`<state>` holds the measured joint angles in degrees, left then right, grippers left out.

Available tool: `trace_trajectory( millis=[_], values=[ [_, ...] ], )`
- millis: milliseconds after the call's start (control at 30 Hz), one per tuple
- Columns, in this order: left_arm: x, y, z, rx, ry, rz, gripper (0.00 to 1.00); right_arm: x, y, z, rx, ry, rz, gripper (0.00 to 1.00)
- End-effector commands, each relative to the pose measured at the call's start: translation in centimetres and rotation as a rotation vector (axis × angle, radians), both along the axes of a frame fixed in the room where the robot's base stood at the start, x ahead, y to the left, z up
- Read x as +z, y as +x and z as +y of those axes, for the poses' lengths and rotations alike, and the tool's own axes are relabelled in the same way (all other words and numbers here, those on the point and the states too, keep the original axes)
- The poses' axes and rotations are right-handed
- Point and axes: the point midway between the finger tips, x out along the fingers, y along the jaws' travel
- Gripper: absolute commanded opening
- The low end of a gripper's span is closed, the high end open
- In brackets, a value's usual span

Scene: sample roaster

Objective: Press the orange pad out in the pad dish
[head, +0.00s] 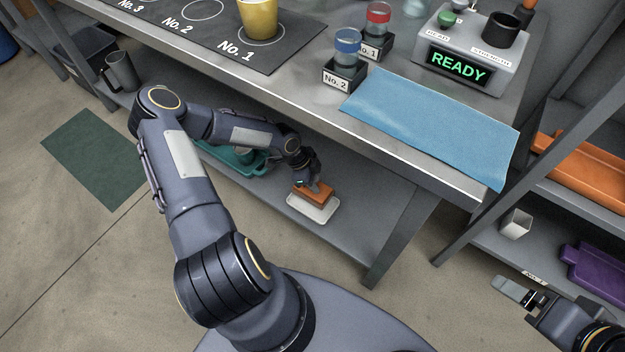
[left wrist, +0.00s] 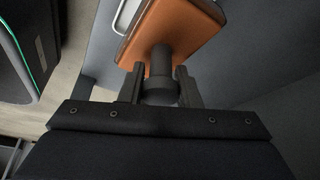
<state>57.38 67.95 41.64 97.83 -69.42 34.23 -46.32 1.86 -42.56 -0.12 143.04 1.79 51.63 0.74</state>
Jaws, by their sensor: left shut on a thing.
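The orange pad (head: 316,195) is over the pale pad dish (head: 312,211) on the lower shelf. My left gripper (head: 312,181) is shut on the pad's dark grip from above. In the left wrist view the orange pad (left wrist: 172,25) shows beyond the fingers, with its dark knob between the two fingers (left wrist: 160,85). A bit of the dish's white rim (left wrist: 122,20) shows past the pad. Whether the pad touches the dish or hovers just over it, I cannot tell. My right gripper (head: 530,298) is at the lower right, away from the dish; its jaw opening is unclear.
The bench top (head: 300,75) overhangs the lower shelf (head: 365,200), with a bench leg (head: 400,240) to the right of the dish. A teal tray (head: 232,158) lies left of the dish. A blue cloth (head: 430,125) and the READY device (head: 460,66) are on top.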

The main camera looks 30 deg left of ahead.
Motion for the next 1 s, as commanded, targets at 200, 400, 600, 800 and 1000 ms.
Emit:
trace_trajectory(
  millis=[200, 400, 600, 800, 1000],
  values=[
    [-2.6, -0.1, 0.0, 0.001, -0.001, 0.001, 0.0, -1.9, 0.0, 0.0, 0.0, 0.0, 0.0, 0.87],
    [-4.4, 0.0, 0.0, 0.0, -0.001, 0.0, 0.0, -3.0, 0.0, 0.0, 0.0, 0.0, 0.0, 0.87],
    [-5.4, 0.0, 0.0, 0.0, -0.001, -0.001, 0.0, -3.6, 0.0, 0.0, 0.0, 0.0, 0.0, 0.87],
    [-5.6, 0.0, 0.0, 0.0, 0.0, -0.001, 0.0, -3.7, 0.0, 0.0, 0.0, 0.0, 0.0, 0.87],
    [-5.6, 0.0, 0.0, 0.0, 0.0, -0.001, 0.0, -3.7, 0.0, 0.0, 0.0, 0.0, 0.0, 0.87]
  ],
)
